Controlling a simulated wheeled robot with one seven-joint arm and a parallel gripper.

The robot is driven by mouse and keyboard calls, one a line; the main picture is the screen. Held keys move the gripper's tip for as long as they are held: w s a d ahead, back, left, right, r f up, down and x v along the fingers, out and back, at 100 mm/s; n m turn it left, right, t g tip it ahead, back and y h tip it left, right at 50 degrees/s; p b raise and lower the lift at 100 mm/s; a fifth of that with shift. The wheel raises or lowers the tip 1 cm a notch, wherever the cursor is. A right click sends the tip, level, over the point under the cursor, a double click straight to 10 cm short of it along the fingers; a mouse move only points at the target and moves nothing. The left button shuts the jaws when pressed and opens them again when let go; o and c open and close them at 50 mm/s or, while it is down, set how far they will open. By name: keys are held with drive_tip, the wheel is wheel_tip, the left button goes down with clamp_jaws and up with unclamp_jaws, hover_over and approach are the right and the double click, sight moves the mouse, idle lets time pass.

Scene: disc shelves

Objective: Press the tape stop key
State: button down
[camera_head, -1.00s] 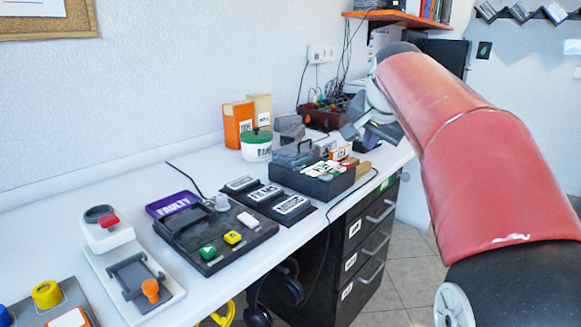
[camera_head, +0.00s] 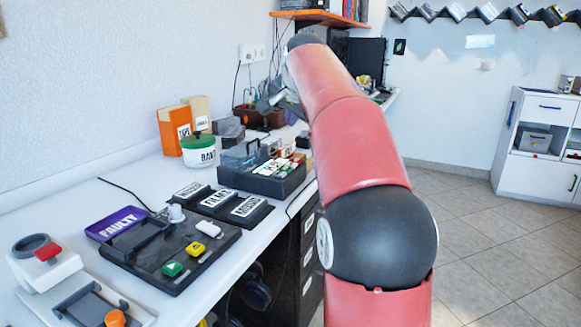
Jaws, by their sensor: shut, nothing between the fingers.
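A black desk unit (camera_head: 170,255) lies on the white worktop, tilted in the picture. Along its near side are a green key (camera_head: 172,268), a yellow key (camera_head: 196,249) and a white key (camera_head: 208,229). The green key bears a pale mark; the marks on the others are too small to read, so I cannot tell which is the stop key. My gripper (camera_head: 270,103) shows only partly, as grey parts behind my red arm, over the back of the worktop. It is shut and empty, well beyond and apart from the unit.
A purple FAULTY tray (camera_head: 117,224) lies beside the unit. Three dark labelled pads (camera_head: 219,201) and a black case (camera_head: 262,180) stand behind it, with a green-lidded tub (camera_head: 199,151) and orange binder (camera_head: 173,130). A grey device with an orange knob (camera_head: 115,318) is in front. Open floor lies right.

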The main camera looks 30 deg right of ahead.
drive_tip(key=b, duration=0.7)
hover_over(291, 165)
wheel_tip(291, 165, down, 7)
drive_tip(key=shift+s+r, duration=0.1)
drive_tip(key=shift+s, duration=0.05)
drive_tip(key=shift+f, duration=0.7)
drive_tip(key=shift+f, duration=0.1)
idle(0.7)
drive_tip(key=shift+f+b, duration=0.3)
drive_tip(key=shift+b, duration=0.1)
drive_tip(key=shift+f, duration=0.4)
idle(0.7)
drive_tip(key=shift+r, duration=0.1)
drive_tip(key=shift+r+p, duration=0.7)
drive_tip(key=shift+r, duration=0.05)
